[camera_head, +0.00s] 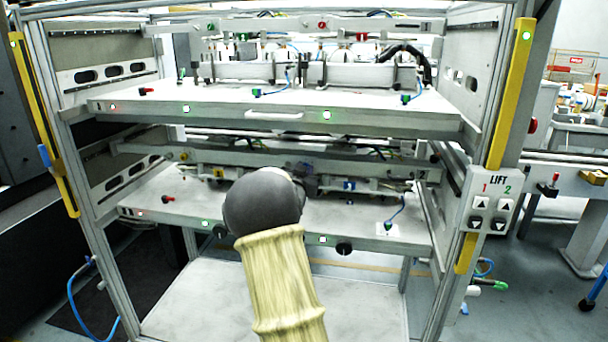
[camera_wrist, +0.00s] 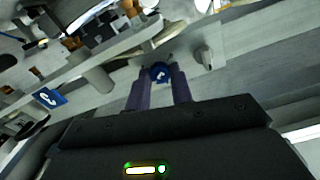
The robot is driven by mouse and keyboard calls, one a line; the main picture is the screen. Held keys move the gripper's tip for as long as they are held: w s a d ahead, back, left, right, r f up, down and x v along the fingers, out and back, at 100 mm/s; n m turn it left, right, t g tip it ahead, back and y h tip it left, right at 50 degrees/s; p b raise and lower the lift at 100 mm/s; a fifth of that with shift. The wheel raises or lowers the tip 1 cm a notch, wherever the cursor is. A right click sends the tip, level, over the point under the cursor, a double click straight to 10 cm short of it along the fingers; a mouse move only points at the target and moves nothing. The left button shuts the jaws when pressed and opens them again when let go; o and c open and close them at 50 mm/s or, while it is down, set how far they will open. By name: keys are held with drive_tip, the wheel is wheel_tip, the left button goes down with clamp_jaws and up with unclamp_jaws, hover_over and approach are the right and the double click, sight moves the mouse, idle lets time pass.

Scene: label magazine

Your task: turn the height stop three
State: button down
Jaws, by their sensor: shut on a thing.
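In the wrist view the two dark fingers of my gripper (camera_wrist: 159,84) are shut on a small round blue knob (camera_wrist: 160,72) with a white mark on its face. The mark is too small to read, so I cannot tell whether it is a three. In the head view my own arm covers the middle of the lower shelf, and my gripper and the held knob are hidden behind it.
A blue tag (camera_wrist: 48,97) with a white mark and a grey knob (camera_wrist: 205,55) lie close to my fingers. The rack's upper shelf (camera_head: 350,120) is above my arm, and the lower shelf (camera_head: 275,242) shows around it. A LIFT button panel (camera_head: 491,205) is at the right.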

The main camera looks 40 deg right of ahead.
drive_tip(key=shift+f, duration=0.25)
drive_tip(key=c, duration=1.2)
unclamp_jaws()
drive_tip(key=shift+r, duration=0.15)
drive_tip(key=shift+c, duration=0.2)
drive_tip(key=shift+a, duration=0.1)
drive_tip(key=v, duration=1.7)
drive_tip(key=shift+s, duration=0.15)
